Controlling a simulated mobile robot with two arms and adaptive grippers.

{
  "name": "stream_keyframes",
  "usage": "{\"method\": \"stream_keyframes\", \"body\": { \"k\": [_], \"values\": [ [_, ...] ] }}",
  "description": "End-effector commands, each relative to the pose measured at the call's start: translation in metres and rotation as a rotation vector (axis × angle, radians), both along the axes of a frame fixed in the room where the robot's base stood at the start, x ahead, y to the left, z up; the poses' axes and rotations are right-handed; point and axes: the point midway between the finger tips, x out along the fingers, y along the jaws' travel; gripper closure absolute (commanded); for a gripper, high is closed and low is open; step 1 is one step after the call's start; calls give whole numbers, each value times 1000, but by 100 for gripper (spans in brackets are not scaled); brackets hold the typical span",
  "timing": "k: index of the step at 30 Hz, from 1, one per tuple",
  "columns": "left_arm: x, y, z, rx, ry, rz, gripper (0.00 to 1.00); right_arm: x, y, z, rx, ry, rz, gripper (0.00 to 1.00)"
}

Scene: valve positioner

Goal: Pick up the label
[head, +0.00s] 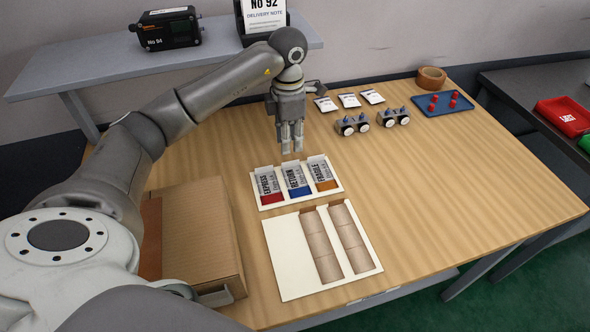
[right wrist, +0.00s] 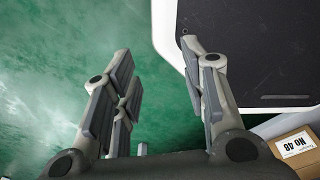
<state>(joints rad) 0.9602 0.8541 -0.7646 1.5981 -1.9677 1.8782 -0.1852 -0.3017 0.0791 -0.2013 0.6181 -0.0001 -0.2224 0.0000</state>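Three labels lie in a white holder on the wooden table: a red EXPRESS label (head: 269,187), a blue RETURN label (head: 296,179) and an orange FRAGILE label (head: 323,173). My left gripper (head: 292,152) points down just beyond the holder (head: 271,206), above the table, with nothing visible in it. Its fingers overlap in this view, so their opening is unclear. My right gripper (right wrist: 160,95) shows only in the right wrist view. Its fingers are spread wide and empty, over green floor and beside a dark, white-edged surface.
A white board (head: 285,265) with brown strips lies in front. Small wheeled devices (head: 352,125), white packets (head: 349,100), a blue tray (head: 442,104) and a tape roll (head: 431,78) sit at the back.

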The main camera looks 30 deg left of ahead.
Motion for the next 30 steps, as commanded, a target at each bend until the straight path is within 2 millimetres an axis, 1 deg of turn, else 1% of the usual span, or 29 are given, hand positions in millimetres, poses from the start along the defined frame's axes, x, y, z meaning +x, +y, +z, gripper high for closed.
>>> {"method": "stream_keyframes", "body": {
  "k": [1, 3, 6, 11, 15, 18, 21, 27, 28, 30],
  "values": [
    [-1, 0, -8, 0, 4, 0, 72, -6, -2, 2, -3, 9, 0, 60],
    [0, 0, -18, -1, 3, 0, 72, -11, -4, 2, -5, 15, 0, 60],
    [0, 0, -26, 0, 1, 1, 72, -12, -7, 3, -9, 17, -1, 60],
    [0, 1, -39, -2, 4, 1, 72, -3, -6, 9, -8, 3, -2, 60],
    [1, 3, -60, 0, 4, 2, 72, 9, -5, 17, -5, -15, -1, 60],
    [2, 3, -74, -2, 2, 1, 72, 11, -4, 18, -4, -19, -1, 60],
    [2, 3, -80, 0, 0, 0, 72, 10, -2, 18, -1, -18, -2, 60],
    [2, 3, -81, 0, -1, 0, 72, 6, 4, 17, 5, -11, -4, 60],
    [2, 3, -81, 0, -1, 0, 74, 6, 4, 17, 6, -10, -4, 60],
    [2, 3, -80, -1, -1, 0, 83, 4, 5, 17, 6, -7, -3, 60]
  ]
}}
